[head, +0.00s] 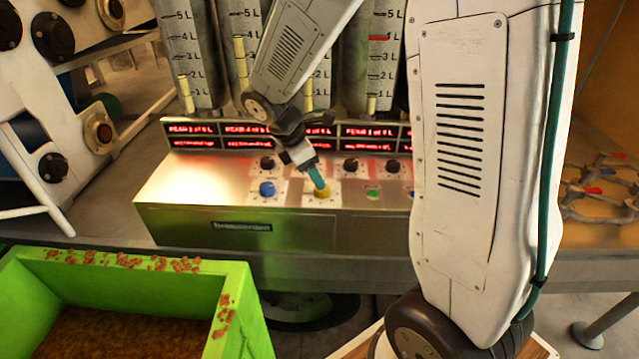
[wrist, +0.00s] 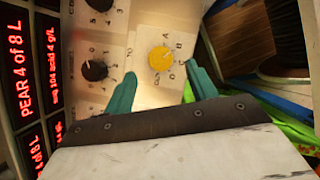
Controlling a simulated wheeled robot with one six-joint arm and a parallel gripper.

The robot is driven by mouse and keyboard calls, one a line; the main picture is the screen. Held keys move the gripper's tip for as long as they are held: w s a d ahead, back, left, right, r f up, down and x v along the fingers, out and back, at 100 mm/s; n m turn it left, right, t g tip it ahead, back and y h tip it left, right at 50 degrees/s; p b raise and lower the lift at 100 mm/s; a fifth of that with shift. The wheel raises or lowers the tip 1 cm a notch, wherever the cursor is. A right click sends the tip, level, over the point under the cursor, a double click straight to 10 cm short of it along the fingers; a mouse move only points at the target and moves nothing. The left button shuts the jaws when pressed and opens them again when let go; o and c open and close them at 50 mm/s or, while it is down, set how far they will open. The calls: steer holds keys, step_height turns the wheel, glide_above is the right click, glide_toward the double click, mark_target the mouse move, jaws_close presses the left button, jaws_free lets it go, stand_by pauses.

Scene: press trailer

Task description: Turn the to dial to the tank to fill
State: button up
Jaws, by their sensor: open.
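The yellow dial (head: 321,192) sits on the front of the metal control panel (head: 180,190). In the wrist view the yellow dial (wrist: 161,59) has letters around it, A, B and C among them; a small label beside it may read TO. Which letter it points to is unclear. My gripper (head: 317,181) reaches down to the yellow dial. In the wrist view my gripper (wrist: 158,69) is open, with one teal finger on either side of the dial and gaps between. A blue dial (head: 266,188) is to the left on the panel.
Black dials (wrist: 95,70) are beside the yellow one. Red displays (head: 372,131) line the panel; one reads PEAR 4 of 8 L. Several graduated tanks (head: 185,45) stand behind. A green bin (head: 245,310) is at lower left, a wire rack (head: 600,185) at right.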

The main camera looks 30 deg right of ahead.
steer(key=x, duration=0.5)
steer(key=shift+c, duration=0.4)
steer(key=c, duration=0.9)
